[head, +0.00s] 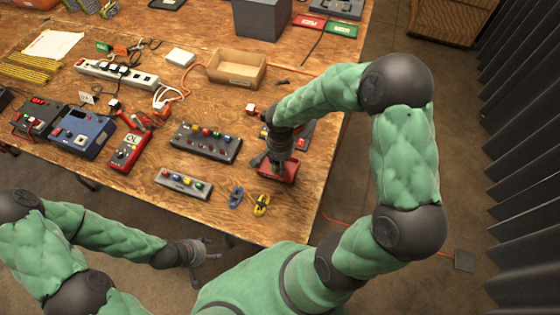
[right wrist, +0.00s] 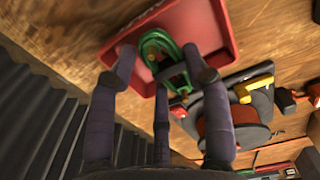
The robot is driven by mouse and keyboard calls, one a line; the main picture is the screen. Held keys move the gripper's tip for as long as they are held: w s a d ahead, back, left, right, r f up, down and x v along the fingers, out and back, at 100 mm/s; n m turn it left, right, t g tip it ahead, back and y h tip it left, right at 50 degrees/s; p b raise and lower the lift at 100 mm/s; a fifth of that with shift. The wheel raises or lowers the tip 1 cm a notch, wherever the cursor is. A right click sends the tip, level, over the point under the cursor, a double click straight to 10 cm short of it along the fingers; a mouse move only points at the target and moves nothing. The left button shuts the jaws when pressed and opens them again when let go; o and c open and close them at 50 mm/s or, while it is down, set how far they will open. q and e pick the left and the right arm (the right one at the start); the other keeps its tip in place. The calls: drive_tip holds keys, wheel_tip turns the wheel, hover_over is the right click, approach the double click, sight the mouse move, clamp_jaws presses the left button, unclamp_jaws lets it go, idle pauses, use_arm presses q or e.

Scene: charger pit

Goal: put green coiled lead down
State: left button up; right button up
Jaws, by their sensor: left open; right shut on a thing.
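The green coiled lead (right wrist: 153,43) shows in the right wrist view between the fingers of my right gripper (right wrist: 165,65), which is shut on it. The lead is over a shallow red tray (right wrist: 206,22); I cannot tell whether it touches the tray floor. In the head view my right gripper (head: 279,163) points down over the red tray (head: 290,176) near the table's right front, and hides the lead. My left gripper (head: 207,250) is open and empty, off the table's front edge.
A blue coiled lead (head: 235,197) and a yellow one (head: 262,205) lie left of the tray. A grey box with coloured knobs (head: 184,184) is further left. A dark reel (right wrist: 230,125) stands close to the tray. A cardboard box (head: 236,69) is behind.

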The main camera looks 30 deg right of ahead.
drive_tip(key=shift+f+b, duration=0.25)
drive_tip(key=shift+b, duration=0.15)
drive_tip(key=shift+f+b, duration=0.3)
drive_tip(key=o, duration=1.2)
drive_tip(key=shift+r, duration=0.1)
drive_tip(key=shift+r+p, duration=0.45)
drive_tip(key=shift+p, duration=0.1)
wheel_tip(320, 180, up, 12)
drive_tip(key=p, duration=0.4)
drive_tip(key=shift+r, duration=0.1)
